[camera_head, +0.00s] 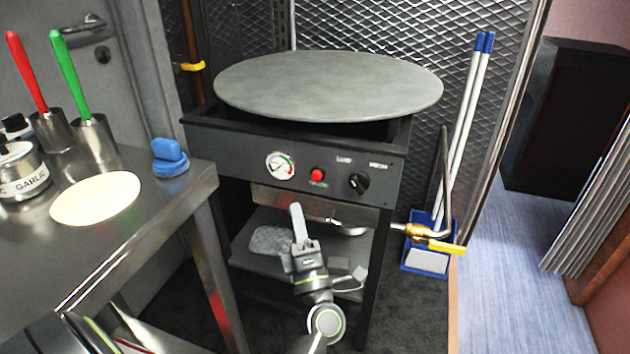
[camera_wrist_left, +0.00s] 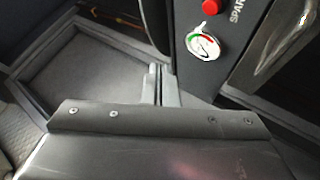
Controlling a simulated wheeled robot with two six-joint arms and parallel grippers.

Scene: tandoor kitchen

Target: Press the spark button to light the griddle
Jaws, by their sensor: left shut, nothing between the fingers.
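The griddle (camera_head: 330,85) is a round grey-green plate on a dark frame with a front control panel (camera_head: 230,145). The red spark button (camera_head: 317,175) sits on that panel between a round gauge (camera_head: 280,165) and a black knob (camera_head: 358,184). In the left wrist view the red button (camera_wrist_left: 211,7) is at the top edge, partly cut off, beside the gauge (camera_wrist_left: 203,45) and a partly visible "SPAR" label. My left gripper (camera_head: 297,208) is shut and empty, pointing up below the panel, lower left of the button and apart from it in the picture. My right gripper is not in view.
A steel table (camera_head: 150,215) stands at left with a blue object (camera_head: 169,157), a garlic tin (camera_head: 22,172) and utensil cups. A brass valve with a yellow handle (camera_head: 446,247) sticks out at the stand's right. A blue dustpan (camera_head: 428,258) stands behind it.

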